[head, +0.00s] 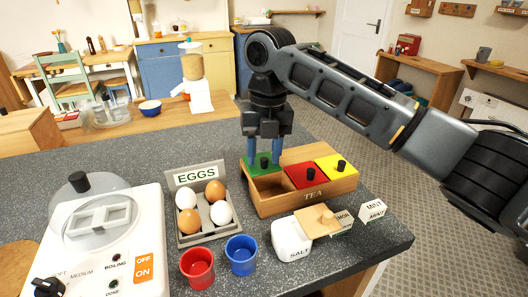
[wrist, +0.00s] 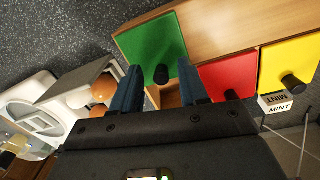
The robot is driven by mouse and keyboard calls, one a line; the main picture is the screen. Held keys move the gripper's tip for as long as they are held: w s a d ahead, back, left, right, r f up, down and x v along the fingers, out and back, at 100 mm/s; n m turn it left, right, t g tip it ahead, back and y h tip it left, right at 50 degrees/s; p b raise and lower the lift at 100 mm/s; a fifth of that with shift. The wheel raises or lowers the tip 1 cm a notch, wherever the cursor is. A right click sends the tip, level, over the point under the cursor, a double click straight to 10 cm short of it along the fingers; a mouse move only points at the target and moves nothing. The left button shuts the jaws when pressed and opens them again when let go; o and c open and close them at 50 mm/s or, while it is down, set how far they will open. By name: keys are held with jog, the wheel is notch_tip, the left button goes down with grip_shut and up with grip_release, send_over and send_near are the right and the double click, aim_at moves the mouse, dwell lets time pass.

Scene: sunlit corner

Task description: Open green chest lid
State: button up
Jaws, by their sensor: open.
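The wooden tea chest (head: 315,193) has green, red and yellow lids, each with a black knob. The green lid (wrist: 150,42) sits back from its compartment, which shows open and bare wood in front of it; the lid also shows in the head view (head: 255,167). My gripper (head: 264,160) is open and points down over the green lid. Its two blue fingers stand on either side of the green lid's black knob (wrist: 161,74), with gaps visible in the wrist view. The red lid (head: 305,175) and yellow lid (head: 336,167) cover their compartments.
An egg tray (head: 178,220) stands left of the chest. A red cup (head: 198,268), a blue cup (head: 242,254) and a salt container (head: 291,238) stand in front. Small tea boxes (head: 373,210) lie near the counter's right edge. An egg cooker (head: 105,235) fills the left front.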

jog(key=shift+r, duration=0.1)
jog(key=r, duration=0.7)
jog(key=shift+d+r+b, duration=0.25)
jog(key=shift+r+b, duration=0.05)
